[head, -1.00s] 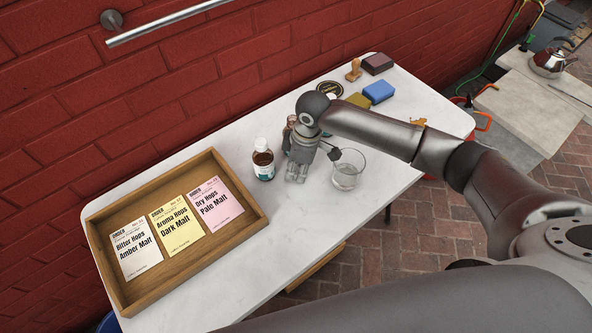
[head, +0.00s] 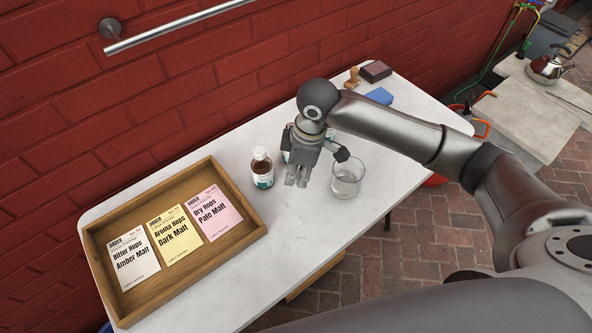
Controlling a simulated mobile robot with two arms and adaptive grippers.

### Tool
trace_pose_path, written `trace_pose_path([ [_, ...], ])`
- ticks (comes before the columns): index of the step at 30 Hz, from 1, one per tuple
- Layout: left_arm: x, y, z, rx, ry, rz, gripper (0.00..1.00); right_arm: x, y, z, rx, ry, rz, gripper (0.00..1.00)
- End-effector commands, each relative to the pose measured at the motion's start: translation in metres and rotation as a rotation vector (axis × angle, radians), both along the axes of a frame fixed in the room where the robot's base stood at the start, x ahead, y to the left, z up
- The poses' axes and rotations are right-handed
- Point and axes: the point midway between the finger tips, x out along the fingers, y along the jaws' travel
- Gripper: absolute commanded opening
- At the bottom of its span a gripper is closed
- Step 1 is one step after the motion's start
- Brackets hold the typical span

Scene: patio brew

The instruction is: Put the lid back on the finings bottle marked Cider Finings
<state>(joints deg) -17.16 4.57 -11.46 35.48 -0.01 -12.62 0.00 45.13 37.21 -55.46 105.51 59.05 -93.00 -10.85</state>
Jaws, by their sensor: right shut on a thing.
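A brown bottle (head: 262,169) with a white top and a white and teal label stands upright on the white table, right of the wooden tray. Its print is too small to read. Part of a second bottle with a teal label (head: 285,157) shows behind my right gripper, which hides most of it, including its top. My right gripper (head: 298,181) points down above the table, between the brown bottle and a clear glass. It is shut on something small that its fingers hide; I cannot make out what. No loose lid shows on the table. My left gripper is not in view.
The clear glass (head: 347,178) stands close to the right of my gripper. The wooden tray (head: 250,213) with three order cards fills the table's left end. A blue block (head: 379,96), a wooden stamp (head: 352,78) and a dark block (head: 376,71) lie at the back.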

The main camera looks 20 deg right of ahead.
Motion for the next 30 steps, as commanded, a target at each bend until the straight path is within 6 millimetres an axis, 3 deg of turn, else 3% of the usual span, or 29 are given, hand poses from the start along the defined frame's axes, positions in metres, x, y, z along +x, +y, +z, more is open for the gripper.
trace_pose_path([
  [1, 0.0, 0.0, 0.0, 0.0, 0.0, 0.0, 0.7, -0.01, 0.002, 0.013, 0.0, -0.005, 0.005, 0.19],
  [6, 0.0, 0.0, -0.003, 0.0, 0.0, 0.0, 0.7, -0.047, 0.009, 0.028, 0.001, -0.001, 0.004, 0.19],
  [15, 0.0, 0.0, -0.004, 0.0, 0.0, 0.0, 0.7, -0.089, 0.018, 0.047, 0.001, -0.001, 0.001, 0.19],
  [30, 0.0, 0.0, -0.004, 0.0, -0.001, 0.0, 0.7, -0.098, 0.019, 0.051, -0.001, 0.001, -0.001, 0.19],
])
